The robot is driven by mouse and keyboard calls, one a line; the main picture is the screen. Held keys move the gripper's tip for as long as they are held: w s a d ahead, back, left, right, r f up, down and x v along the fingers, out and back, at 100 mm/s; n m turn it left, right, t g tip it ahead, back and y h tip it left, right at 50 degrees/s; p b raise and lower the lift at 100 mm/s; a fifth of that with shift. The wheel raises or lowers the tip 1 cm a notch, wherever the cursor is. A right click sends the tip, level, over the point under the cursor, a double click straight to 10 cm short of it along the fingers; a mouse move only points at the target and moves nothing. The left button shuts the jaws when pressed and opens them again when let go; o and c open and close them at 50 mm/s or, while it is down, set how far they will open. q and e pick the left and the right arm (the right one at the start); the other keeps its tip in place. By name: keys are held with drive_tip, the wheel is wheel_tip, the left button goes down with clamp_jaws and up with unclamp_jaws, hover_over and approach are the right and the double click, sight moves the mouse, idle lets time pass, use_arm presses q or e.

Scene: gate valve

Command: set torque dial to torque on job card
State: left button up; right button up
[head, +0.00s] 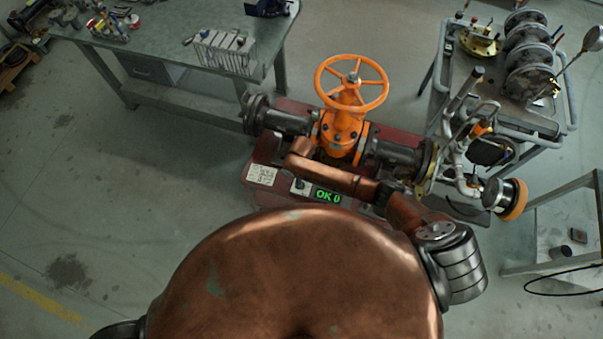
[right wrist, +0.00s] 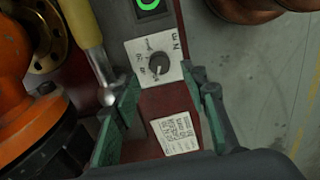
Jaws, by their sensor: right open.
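The torque dial (right wrist: 158,66) is a black round knob on a white plate marked "N m"; its printed numbers are too small to read surely. It also shows in the head view (head: 300,187), beside a display (head: 327,196) reading "OK 0" in green. The job card (right wrist: 176,132) is a white sheet on the red base; its text is unreadable. In the head view a white card (head: 262,175) lies left of the dial. My right gripper (right wrist: 163,104) is open and empty, its green-padded fingers apart, the dial ahead between them. My left gripper is not in view.
An orange gate valve (head: 342,133) with a handwheel stands on the red base behind the dial. A yellow-handled tool (right wrist: 82,22) lies close to the left finger in the wrist view. A workbench (head: 190,45) stands upper left, a loaded cart (head: 500,105) right.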

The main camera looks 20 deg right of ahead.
wheel_tip(320, 180, up, 7)
drive_tip(key=shift+f, duration=0.2)
idle(0.6)
